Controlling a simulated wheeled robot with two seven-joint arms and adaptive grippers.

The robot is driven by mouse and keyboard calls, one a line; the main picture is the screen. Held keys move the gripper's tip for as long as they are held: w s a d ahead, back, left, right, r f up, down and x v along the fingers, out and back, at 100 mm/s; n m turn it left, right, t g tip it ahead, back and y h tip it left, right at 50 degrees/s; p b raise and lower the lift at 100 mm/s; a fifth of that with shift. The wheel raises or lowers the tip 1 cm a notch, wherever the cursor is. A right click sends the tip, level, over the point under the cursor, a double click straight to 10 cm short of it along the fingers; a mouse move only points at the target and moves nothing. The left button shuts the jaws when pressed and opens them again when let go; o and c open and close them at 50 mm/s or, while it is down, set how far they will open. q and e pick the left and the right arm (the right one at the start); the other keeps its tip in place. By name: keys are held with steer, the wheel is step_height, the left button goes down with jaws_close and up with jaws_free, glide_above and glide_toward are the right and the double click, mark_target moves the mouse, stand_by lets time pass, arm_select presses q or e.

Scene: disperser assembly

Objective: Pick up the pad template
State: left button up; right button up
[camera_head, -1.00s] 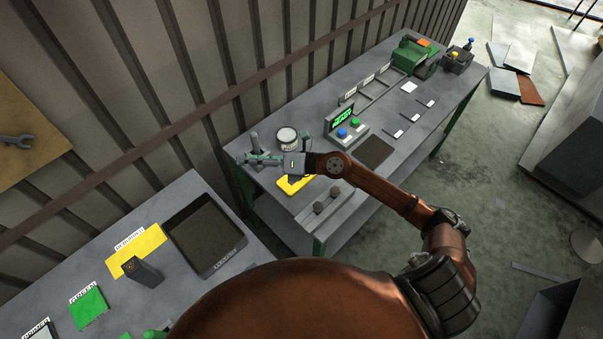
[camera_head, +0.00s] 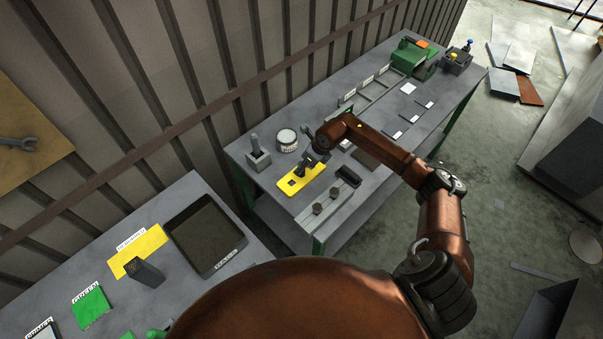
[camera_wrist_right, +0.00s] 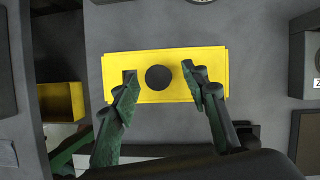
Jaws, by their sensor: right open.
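The pad template appears to be the yellow rectangular plate (camera_head: 309,184) lying flat on the far workbench. It also shows in the right wrist view (camera_wrist_right: 178,58), with a dark square opening at its left and a dark round spot in its middle. My right gripper (camera_head: 301,166) is over the plate, pointing down. In the right wrist view its two green fingers (camera_wrist_right: 160,76) are spread apart, overlapping the plate's image on either side of the round spot.
A grey holder (camera_head: 258,161) with an upright post and a round tin (camera_head: 287,140) stand behind the plate. A grey block with two knobs (camera_head: 327,205) stands in front. The nearer table holds a dark tray (camera_head: 205,237) and a dark box (camera_head: 144,272).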

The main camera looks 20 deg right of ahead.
steer(key=shift+x, duration=1.15)
steer(key=shift+c, duration=0.7)
jaws_close()
steer(key=shift+w+a+r, duration=0.1)
